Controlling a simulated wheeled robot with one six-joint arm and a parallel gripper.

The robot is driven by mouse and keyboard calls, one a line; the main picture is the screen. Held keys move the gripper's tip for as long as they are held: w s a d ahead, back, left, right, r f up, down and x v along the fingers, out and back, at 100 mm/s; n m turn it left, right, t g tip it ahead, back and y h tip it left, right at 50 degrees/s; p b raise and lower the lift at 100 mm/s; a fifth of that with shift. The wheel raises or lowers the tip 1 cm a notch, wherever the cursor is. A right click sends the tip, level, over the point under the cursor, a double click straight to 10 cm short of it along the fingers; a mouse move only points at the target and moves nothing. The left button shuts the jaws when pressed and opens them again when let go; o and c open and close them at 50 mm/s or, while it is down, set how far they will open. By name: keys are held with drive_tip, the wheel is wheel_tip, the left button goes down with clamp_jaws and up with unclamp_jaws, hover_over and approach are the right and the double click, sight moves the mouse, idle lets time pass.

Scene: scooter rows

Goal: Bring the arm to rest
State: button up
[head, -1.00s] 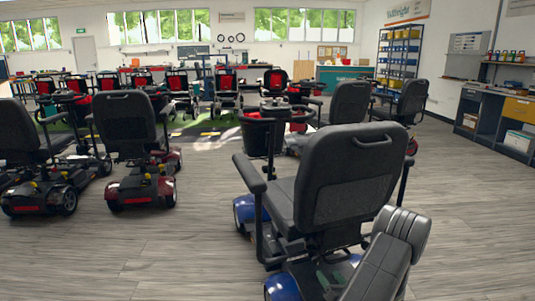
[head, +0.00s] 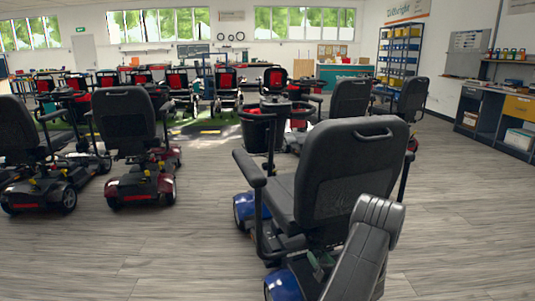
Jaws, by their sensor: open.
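Part of my own arm (head: 362,252), a dark grey link with a rounded top, rises from the bottom edge right of centre in the head view. It covers part of the nearest scooter (head: 345,185), which has a black seat and blue body panels. My gripper is out of the picture, so its jaws and anything near them are hidden. I cannot tell from this view whether the arm touches the scooter seat.
Two scooters stand at left, one with red panels (head: 140,187). Further scooters (head: 350,98) and a row of red-backed wheelchairs (head: 225,80) stand behind. A workbench (head: 500,118) lines the right wall. Wooden floor (head: 180,245) is clear at front left and far right.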

drive_tip(key=shift+n, duration=0.8)
drive_tip(key=n, duration=0.5)
drive_tip(key=shift+a+b, duration=0.1)
drive_tip(key=shift+b, duration=0.3)
drive_tip(key=p+v, duration=0.3)
drive_tip(key=v, duration=1.1)
drive_tip(key=shift+n, duration=0.3)
drive_tip(key=shift+a+f, duration=0.1)
